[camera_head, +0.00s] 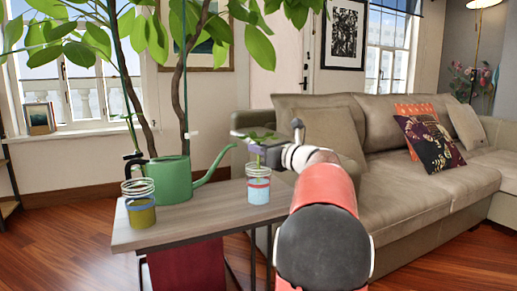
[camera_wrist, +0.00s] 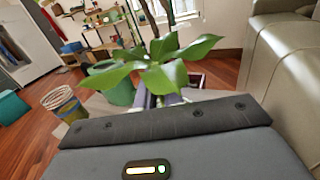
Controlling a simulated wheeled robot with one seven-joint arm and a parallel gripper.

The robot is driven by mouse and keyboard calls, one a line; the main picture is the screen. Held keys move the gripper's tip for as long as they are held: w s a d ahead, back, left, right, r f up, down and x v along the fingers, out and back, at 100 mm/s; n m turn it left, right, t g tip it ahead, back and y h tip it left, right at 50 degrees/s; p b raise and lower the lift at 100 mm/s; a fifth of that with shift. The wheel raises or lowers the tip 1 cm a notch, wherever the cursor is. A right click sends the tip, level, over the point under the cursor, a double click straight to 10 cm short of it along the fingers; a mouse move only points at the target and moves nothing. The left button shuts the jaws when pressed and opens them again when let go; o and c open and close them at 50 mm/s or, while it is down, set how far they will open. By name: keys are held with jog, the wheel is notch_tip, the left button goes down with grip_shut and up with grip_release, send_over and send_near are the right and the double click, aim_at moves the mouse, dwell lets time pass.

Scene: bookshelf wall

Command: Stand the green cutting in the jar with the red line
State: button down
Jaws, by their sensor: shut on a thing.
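The green cutting (camera_head: 262,136) is in my gripper (camera_head: 263,154), its leaves spread above the fingers. Its leaves fill the middle of the wrist view (camera_wrist: 155,72), in front of my gripper (camera_wrist: 172,98). My gripper is shut on it, right over the jar with the red line (camera_head: 258,191). That jar has pale blue contents and clear rings at its top. I cannot tell whether the stem's lower end is inside the jar. In the wrist view this jar is hidden.
A second jar (camera_head: 141,214), olive with a blue line, stands at the table's left end. The green watering can (camera_head: 170,182) stands between the jars, its spout reaching right. A leafy plant rises behind. A sofa (camera_head: 425,190) stands right of the wooden table (camera_head: 205,215).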

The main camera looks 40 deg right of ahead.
jog(key=shift+f, duration=0.2)
jog(key=c, duration=1)
grip_release()
jog(key=shift+c, duration=0.2)
jog(key=s+d+r+p, duration=0.1)
jog(key=s+r, duration=0.1)
jog(key=s, duration=0.5)
jog(key=s+d, duration=0.1)
jog(key=s, duration=0.6)
jog(key=shift+s+d+p, duration=0.2)
jog(key=shift+s+p, duration=0.15)
